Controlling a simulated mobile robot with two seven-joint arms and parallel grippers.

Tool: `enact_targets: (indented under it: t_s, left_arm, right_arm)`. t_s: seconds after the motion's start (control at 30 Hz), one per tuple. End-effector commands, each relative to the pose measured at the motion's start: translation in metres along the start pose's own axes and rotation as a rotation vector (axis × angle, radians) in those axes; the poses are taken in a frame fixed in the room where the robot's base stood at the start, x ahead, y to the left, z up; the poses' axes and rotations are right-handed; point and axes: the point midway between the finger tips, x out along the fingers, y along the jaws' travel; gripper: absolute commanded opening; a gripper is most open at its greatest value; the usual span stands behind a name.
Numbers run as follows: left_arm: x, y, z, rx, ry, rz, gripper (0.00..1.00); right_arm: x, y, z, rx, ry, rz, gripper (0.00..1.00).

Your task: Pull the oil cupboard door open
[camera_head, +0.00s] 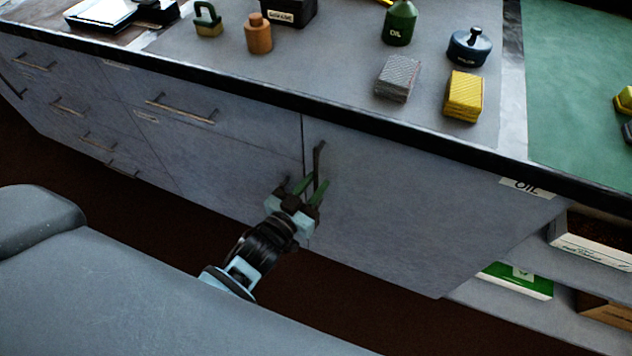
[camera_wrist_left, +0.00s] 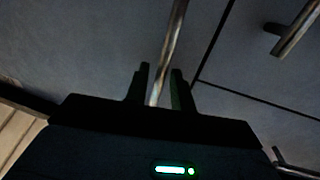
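The oil cupboard door (camera_head: 420,215) is a grey panel with an "OIL" label (camera_head: 526,187) at its top right. It looks flush with the counter front, with a narrow seam along its left edge. Its upright metal bar handle (camera_head: 319,160) is near that seam. My left gripper (camera_head: 308,184) is at the handle's lower part, fingers pointing up at the door. In the left wrist view the handle (camera_wrist_left: 172,45) runs down between the two fingertips of my left gripper (camera_wrist_left: 160,80), with gaps visible on both sides. The fingers look open around it. My right gripper is not in view.
Drawers with bar handles (camera_head: 180,108) are left of the door. The worktop above holds a green oil bottle (camera_head: 399,24), a yellow block (camera_head: 463,96) and a grey block (camera_head: 397,78). Open shelves with boxes (camera_head: 592,240) are at the right. Dark floor lies below.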

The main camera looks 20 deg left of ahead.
Motion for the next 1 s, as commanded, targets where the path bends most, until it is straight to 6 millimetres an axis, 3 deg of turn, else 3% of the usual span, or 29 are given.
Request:
enact_targets:
  t_s: [0.4,0.6,1.0]
  left_arm:
    - [0.0099,0.0003,-0.0001,0.0,0.0,0.0,0.25]
    - [0.0098,0.0003,-0.0001,0.0,0.0,0.0,0.0]
    - [0.0087,0.0004,-0.0002,-0.001,0.0,-0.001,0.0]
  right_arm:
    - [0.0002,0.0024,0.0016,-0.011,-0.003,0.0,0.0]
    - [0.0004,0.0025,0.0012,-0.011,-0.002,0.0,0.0]
    - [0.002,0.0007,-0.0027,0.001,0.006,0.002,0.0]
